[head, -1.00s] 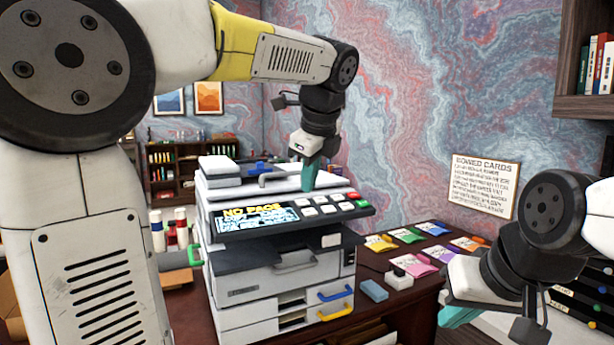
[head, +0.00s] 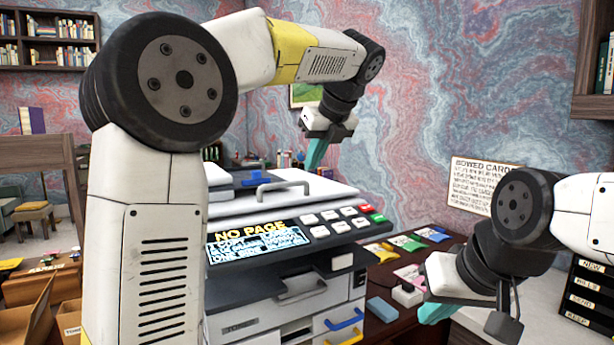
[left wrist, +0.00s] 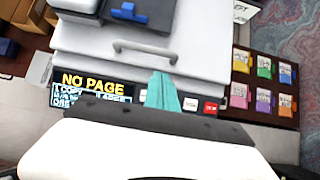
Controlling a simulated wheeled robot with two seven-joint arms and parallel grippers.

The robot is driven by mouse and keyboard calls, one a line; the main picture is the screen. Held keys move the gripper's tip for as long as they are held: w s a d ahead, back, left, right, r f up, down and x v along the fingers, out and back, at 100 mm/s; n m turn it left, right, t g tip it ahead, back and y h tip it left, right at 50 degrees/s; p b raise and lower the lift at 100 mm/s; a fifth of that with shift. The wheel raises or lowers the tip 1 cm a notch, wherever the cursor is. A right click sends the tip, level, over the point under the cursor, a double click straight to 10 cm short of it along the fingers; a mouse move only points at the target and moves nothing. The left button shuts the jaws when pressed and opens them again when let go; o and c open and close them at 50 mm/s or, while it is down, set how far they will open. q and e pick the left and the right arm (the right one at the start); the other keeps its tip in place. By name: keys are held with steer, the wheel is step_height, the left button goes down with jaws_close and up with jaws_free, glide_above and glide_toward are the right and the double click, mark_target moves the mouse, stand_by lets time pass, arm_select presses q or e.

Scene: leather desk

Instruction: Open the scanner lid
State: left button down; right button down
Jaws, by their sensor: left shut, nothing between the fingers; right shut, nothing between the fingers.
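The scanner lid (head: 290,189) is the white top of the copier, and it lies flat and closed. A grey bar handle (head: 284,187) stands at its front edge; it also shows in the left wrist view (left wrist: 145,50). The copier's front panel screen (head: 257,241) reads "NO PAGE". My left gripper (head: 315,160) is shut and empty, with teal fingertips above the lid, right of the handle. My right gripper (head: 436,312) is shut and empty at the lower right, beside the copier.
A dark unit with a blue part (head: 258,180) sits on top of the lid. Colored cards (head: 408,243) lie on the desk right of the copier, with a blue block (head: 382,309) nearer. A labelled drawer unit (head: 588,297) stands at far right.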

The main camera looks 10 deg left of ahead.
mark_target(296, 197)
arm_select(q)
steer(key=x, duration=0.9)
steer(key=shift+w+a+f, duration=0.1)
steer(key=shift+f, duration=0.1)
steer(key=shift+r, duration=0.1)
